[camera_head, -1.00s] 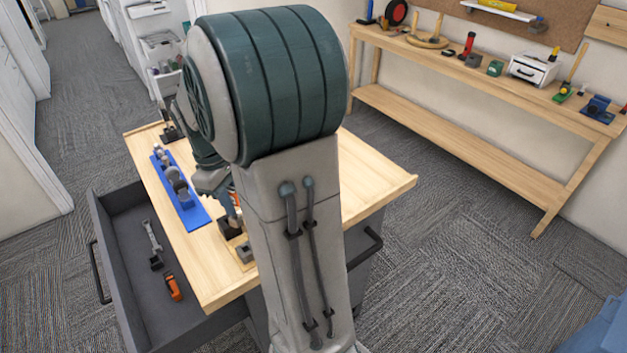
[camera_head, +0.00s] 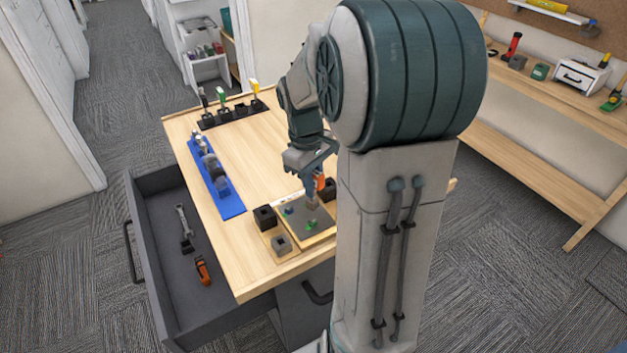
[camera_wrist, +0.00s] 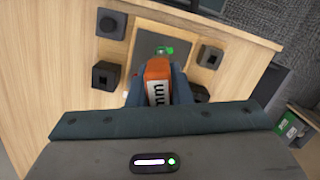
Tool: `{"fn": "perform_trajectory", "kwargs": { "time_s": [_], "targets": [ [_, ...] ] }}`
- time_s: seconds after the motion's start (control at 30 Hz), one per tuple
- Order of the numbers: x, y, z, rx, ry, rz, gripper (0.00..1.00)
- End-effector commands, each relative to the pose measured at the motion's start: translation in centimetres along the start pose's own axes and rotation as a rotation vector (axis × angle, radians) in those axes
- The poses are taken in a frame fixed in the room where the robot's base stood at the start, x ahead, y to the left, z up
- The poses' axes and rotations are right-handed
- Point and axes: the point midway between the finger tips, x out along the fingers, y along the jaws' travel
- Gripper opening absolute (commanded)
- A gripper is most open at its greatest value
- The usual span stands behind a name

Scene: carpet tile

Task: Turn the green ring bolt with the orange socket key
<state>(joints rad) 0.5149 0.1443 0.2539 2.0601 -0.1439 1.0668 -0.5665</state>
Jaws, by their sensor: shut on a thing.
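My gripper (camera_head: 318,170) is shut on the orange socket key (camera_head: 327,189) and holds it above the grey plate (camera_head: 298,214) at the front of the wooden table. The key's grey socket end points down toward the plate. The green ring bolt (camera_head: 311,225) stands on the plate, in front of the key. In the wrist view the orange key (camera_wrist: 157,70), with dark lettering on a white label, sits between my fingers. The green ring bolt (camera_wrist: 166,50) shows just beyond it. I cannot tell whether the socket touches anything.
Black square holders (camera_head: 264,217) and a lighter block (camera_head: 281,244) stand beside the plate. A blue tray (camera_head: 231,206) with tools lies at left, and a rack of coloured handles (camera_head: 236,112) at the back. An open drawer (camera_head: 192,290) holds loose tools. The table's middle is clear.

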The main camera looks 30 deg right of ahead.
Motion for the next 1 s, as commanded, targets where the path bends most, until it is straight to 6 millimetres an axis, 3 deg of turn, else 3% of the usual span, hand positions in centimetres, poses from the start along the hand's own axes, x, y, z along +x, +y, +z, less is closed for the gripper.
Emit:
{"fn": "perform_trajectory", "kwargs": {
  "time_s": [1.0],
  "targets": [
    [5.1, 0.0, -0.8, -0.001, 0.000, 0.001, 0.00]
  ]
}}
